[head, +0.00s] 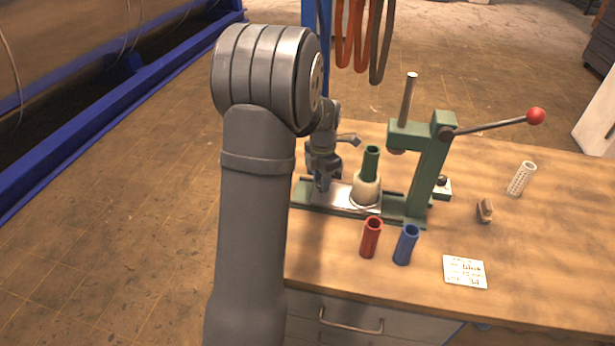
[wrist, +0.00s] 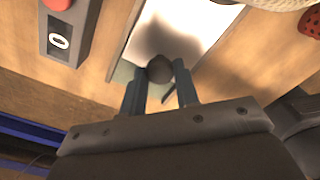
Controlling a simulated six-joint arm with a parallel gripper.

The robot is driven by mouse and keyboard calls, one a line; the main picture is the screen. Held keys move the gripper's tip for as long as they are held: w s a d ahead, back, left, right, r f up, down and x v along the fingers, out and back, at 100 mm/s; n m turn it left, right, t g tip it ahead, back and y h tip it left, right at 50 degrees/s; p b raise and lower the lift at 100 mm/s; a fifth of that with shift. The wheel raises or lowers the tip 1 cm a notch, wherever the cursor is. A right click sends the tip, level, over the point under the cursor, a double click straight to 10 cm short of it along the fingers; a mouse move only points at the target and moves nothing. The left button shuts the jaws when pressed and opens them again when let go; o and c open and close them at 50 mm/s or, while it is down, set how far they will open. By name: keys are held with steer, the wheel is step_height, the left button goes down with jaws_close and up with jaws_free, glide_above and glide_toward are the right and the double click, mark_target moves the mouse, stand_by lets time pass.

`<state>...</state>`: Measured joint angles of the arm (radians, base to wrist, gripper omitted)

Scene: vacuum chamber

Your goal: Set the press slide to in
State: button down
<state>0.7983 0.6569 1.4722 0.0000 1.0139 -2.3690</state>
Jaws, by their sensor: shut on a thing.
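The press slide (head: 337,195) is a pale metal plate on the green base of the press (head: 432,170). In the wrist view, the plate (wrist: 190,25) runs away from my fingers. A cream holder (head: 366,190) with a green tube (head: 371,163) upright in it stands on the slide, left of the press ram (head: 397,150) and not beneath it. My gripper (head: 321,184) is at the slide's left end. In the wrist view, my gripper (wrist: 160,88) is shut on the slide's dark round knob (wrist: 159,68). The knob is hidden in the head view.
A red tube (head: 371,238), a blue tube (head: 406,244) and a white card (head: 465,271) are at the bench front. A brown block (head: 485,211) and a white perforated tube (head: 521,179) stand right. The press lever ends in a red ball (head: 535,116). A button box (wrist: 72,35) is near my gripper.

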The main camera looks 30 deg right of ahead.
mark_target(341, 195)
steer(key=s+d, duration=0.4)
steer(key=shift+d, duration=0.1)
steer(key=shift+s, duration=0.1)
steer(key=c, duration=1.1)
jaws_free()
steer(key=shift+d, duration=0.1)
steer(key=shift+r, duration=0.2)
step_height(341, 195, up, 17)
